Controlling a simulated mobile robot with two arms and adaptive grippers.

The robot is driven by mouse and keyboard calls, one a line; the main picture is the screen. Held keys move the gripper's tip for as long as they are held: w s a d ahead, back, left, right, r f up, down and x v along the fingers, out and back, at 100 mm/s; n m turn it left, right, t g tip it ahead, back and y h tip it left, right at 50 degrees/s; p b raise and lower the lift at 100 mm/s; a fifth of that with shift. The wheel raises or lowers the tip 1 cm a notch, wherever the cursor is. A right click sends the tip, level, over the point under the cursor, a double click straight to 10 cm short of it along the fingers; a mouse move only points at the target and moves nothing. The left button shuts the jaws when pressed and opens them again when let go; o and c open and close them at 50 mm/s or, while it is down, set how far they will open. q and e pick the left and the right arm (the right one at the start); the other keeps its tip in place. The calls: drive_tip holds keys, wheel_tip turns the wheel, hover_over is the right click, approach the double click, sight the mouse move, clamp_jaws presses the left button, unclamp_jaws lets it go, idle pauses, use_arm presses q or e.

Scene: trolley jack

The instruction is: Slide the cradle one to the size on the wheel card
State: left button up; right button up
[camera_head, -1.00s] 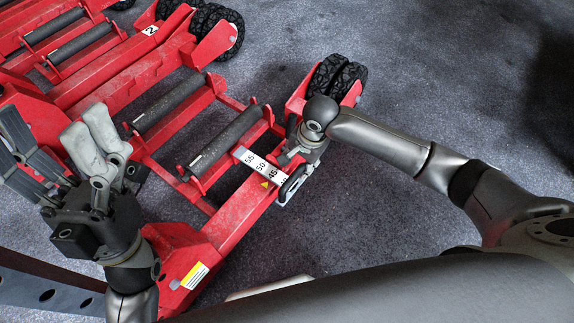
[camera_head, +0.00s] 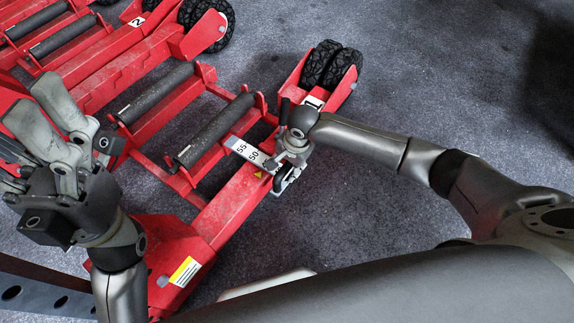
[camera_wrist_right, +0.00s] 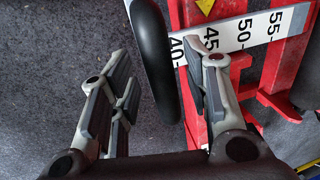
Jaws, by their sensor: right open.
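The near red cradle holds two dark rollers (camera_head: 215,130) and has a plate with a 1 (camera_head: 313,101) near its wheels. A white size scale (camera_head: 243,149) lies along its rail; the right wrist view shows its marks 40 to 55 (camera_wrist_right: 245,35). My right gripper (camera_head: 283,178) is over the rail at the scale's low end. Its fingers are open in the right wrist view (camera_wrist_right: 163,65), with a dark rounded bar (camera_wrist_right: 150,50) showing between them; I cannot tell whether they touch it. My left gripper (camera_head: 38,135) is open and empty at the left. The wheel card is not in view.
Another red cradle with a plate 2 (camera_head: 137,21) stands at the upper left. Black wheels (camera_head: 330,66) end the near cradle. A dark perforated beam (camera_head: 40,293) crosses the lower left. Grey floor (camera_head: 450,80) is free to the right.

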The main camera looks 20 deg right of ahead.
clamp_jaws()
